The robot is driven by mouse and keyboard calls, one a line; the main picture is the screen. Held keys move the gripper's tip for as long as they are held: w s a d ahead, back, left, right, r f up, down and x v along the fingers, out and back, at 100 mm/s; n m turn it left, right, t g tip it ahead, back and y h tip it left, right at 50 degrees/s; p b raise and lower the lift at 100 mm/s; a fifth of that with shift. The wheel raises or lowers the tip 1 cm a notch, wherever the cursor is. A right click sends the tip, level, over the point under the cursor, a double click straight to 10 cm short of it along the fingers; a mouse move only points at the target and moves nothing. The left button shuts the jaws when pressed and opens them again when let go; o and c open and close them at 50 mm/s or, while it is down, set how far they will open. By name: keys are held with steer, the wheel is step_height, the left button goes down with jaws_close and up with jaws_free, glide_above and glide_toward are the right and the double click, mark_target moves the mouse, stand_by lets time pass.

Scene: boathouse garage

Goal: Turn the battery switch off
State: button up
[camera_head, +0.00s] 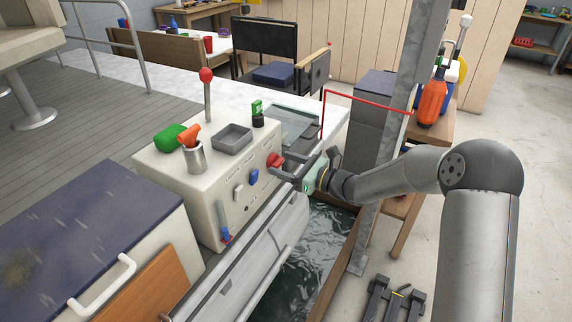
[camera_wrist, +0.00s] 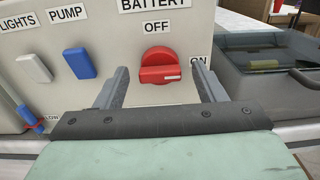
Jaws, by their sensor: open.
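The battery switch is a red rotary knob (camera_head: 274,160) on the front of the cream console (camera_head: 215,208). In the wrist view the knob (camera_wrist: 158,66) sits under the BATTERY label, with OFF above it and ON to its right. Its white mark is at the right end, towards ON. My gripper (camera_head: 281,168) is in front of the console face. In the wrist view my gripper (camera_wrist: 160,72) is open, with one finger left and one right of the knob. Gaps show on both sides, and the jaws hold nothing. Whether the fingertips reach the panel is unclear.
Left of the knob are a blue PUMP switch (camera_wrist: 79,63) and a white LIGHTS switch (camera_wrist: 34,68). A red-topped lever (camera_head: 207,90), a metal cup (camera_head: 195,158) and a grey tray (camera_head: 232,138) are on the console top. Water (camera_head: 315,245) lies below my gripper.

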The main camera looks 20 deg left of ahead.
steer(key=c, duration=1)
steer(key=shift+f+n+b, duration=0.2)
steer(key=shift+n+b, duration=0.1)
steer(key=shift+b, duration=0.3)
steer(key=n+b, duration=0.8)
steer(key=b, duration=0.6)
steer(key=n+b, duration=0.9)
steer(key=b, duration=0.6)
steer(key=shift+s+f, duration=0.15)
steer(key=shift+s, duration=0.05)
steer(key=shift+n+b, duration=0.3)
steer(key=shift+b, duration=0.05)
